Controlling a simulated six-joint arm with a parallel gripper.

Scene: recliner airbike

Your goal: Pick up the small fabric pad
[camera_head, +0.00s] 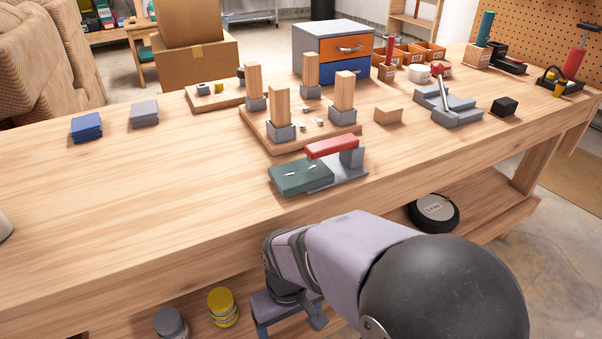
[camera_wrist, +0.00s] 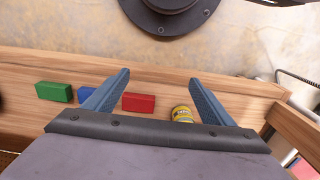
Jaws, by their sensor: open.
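Two small folded fabric-like pads lie flat on the left part of the workbench (camera_head: 190,185): a blue one (camera_head: 87,127) and a grey one (camera_head: 144,113) to its right. I cannot tell which is the pad named in the task. My gripper (camera_wrist: 159,76) is open and empty, with its two blue-grey fingers spread in the wrist view. In the head view it hangs low at the bench's front edge, below the top and well away from both pads. Neither pad shows in the wrist view.
A green-and-grey fixture with a red handle (camera_head: 331,146) stands near the front edge. Wooden posts on a board (camera_head: 300,135) stand behind it. The left bench top is mostly clear. Green (camera_wrist: 54,92) and red (camera_wrist: 138,102) blocks and a yellow can (camera_wrist: 181,114) lie below.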

